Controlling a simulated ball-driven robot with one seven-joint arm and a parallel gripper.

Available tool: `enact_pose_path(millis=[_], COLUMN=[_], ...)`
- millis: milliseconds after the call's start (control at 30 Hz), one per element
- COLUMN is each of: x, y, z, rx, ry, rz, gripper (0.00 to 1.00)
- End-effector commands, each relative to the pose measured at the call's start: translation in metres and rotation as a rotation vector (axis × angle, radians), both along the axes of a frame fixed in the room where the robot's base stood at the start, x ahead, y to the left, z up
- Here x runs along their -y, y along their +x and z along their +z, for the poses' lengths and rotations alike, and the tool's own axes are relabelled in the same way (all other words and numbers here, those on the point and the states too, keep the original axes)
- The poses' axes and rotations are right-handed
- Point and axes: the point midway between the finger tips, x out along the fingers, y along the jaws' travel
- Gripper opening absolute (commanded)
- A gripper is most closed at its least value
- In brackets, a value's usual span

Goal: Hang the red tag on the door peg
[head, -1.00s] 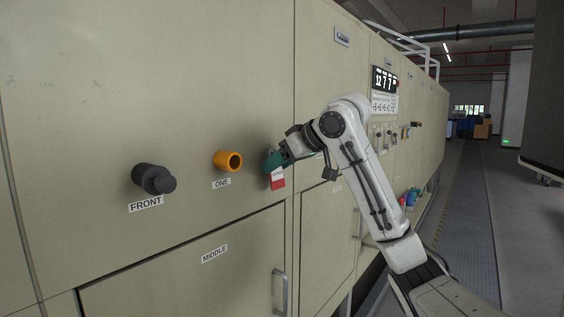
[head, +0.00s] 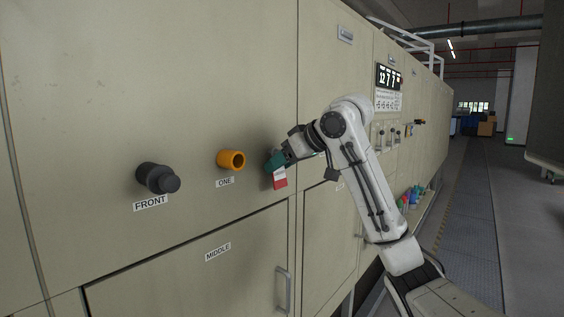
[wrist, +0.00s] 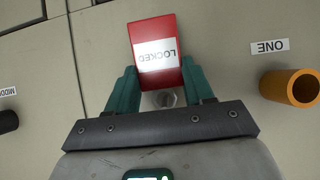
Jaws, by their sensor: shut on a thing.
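The red tag (head: 280,181) has a white band, reading "LOCKED" in the wrist view (wrist: 150,29). My gripper (head: 276,164) is shut on the tag, with one teal finger on each side of it in the wrist view (wrist: 158,68). The tag is close to the cream panel, right of the orange tube (head: 232,160) labelled ONE. A black peg (head: 157,178) labelled FRONT sticks out further left.
The lower door (head: 190,270), labelled MIDDLE, has a vertical handle (head: 283,290). The orange tube (wrist: 291,87) sticks out to the right of my gripper in the wrist view. A walkway (head: 478,215) runs clear along the furnace at the right.

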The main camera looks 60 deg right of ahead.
Motion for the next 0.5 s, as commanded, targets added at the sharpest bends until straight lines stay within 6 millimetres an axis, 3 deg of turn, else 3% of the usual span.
enact_pose_path(millis=[367, 400, 500], x=[-0.0002, -0.0003, -0.0003], y=[0.0001, 0.0002, 0.0002], z=[-0.0001, -0.0001, -0.0001], rx=[0.000, 0.000, 0.000], ry=[-0.001, -0.001, 0.000], rz=[0.001, 0.001, 0.001], gripper=[0.23, 0.54, 0.63])
